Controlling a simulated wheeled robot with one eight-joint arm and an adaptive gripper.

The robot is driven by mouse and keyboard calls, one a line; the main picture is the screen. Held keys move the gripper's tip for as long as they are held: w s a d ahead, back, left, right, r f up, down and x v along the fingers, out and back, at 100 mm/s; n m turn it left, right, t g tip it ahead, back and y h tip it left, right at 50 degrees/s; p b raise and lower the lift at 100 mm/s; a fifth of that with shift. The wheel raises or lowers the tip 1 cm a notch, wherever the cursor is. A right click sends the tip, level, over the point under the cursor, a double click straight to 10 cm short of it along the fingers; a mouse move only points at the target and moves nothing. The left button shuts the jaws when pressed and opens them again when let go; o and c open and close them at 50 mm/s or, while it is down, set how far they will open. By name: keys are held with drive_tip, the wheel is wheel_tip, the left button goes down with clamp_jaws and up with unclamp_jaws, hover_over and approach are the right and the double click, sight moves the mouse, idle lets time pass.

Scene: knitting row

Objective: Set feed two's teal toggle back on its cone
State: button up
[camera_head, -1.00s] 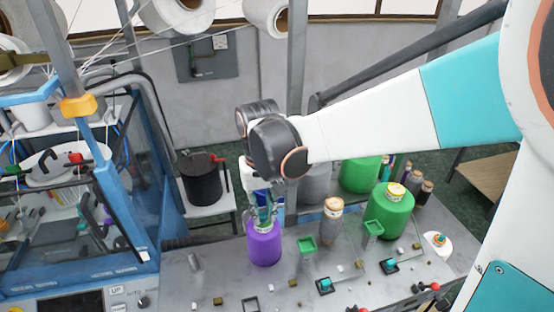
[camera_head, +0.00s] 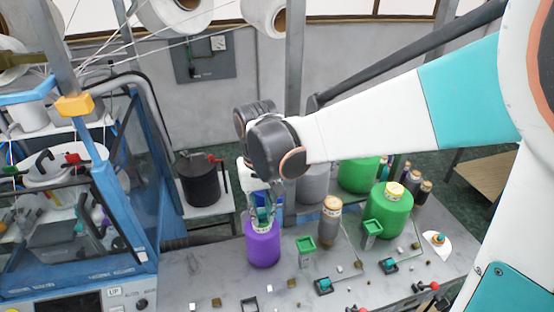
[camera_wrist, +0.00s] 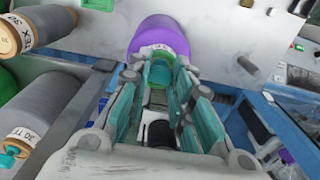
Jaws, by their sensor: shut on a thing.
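A purple cone (camera_head: 263,248) with a pale label band at its top stands on the grey table. My gripper (camera_head: 263,222) points down over its top. In the wrist view, the fingers (camera_wrist: 158,82) are shut on a round teal piece, which appears to be the teal toggle (camera_wrist: 158,72). The toggle lines up with the top of the purple cone (camera_wrist: 158,35). The fingers hide part of it, and I cannot tell whether it touches the cone.
A brown cone (camera_head: 329,222) and a green cone (camera_head: 389,214) stand to the right. A small green holder (camera_head: 306,245) and teal-topped black blocks (camera_head: 325,286) lie in front. The blue-framed machine (camera_head: 115,215) is at left, and a black canister (camera_head: 201,180) stands behind.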

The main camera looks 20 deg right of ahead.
drive_tip(key=o, duration=0.8)
drive_tip(key=shift+s, duration=0.1)
wheel_tip(320, 180, up, 12)
